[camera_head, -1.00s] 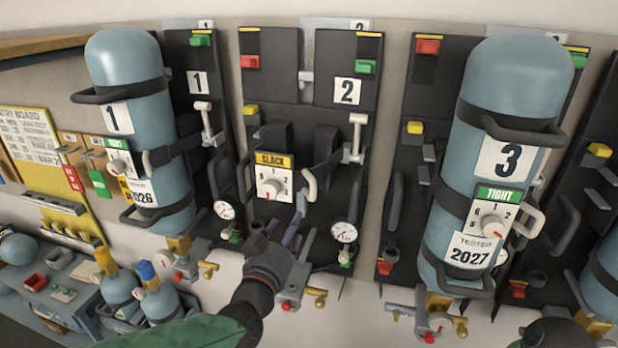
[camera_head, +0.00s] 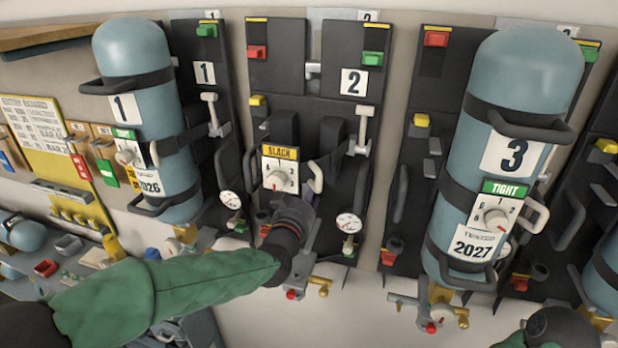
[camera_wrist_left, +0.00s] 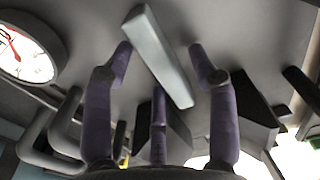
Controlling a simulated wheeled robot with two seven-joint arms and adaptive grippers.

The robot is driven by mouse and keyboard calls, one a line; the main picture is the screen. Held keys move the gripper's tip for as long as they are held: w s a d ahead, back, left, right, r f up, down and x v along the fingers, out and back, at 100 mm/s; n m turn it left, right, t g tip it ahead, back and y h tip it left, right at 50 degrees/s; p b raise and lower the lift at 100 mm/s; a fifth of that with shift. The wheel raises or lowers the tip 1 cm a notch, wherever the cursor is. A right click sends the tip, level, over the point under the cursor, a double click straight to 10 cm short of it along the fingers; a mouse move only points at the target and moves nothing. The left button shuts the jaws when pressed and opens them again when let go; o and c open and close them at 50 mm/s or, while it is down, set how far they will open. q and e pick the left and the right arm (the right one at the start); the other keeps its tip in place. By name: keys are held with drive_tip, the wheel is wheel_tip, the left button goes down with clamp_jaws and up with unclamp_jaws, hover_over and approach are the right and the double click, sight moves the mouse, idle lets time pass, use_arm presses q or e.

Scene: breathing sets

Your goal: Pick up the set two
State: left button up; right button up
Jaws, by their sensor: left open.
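Set two is the dark backplate (camera_head: 327,130) with the "2" label (camera_head: 353,82), in the middle of the head view. No blue cylinder shows on it.
Cylinder one (camera_head: 140,75) stands to the left and cylinder three (camera_head: 520,90) to the right, both strapped to the wall. A valve with a brass knob (camera_head: 324,287) hangs below set two. A workbench (camera_head: 45,285) is at lower left.

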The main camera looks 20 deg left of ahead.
use_arm(q)
drive_tip(key=shift+w, duration=0.35)
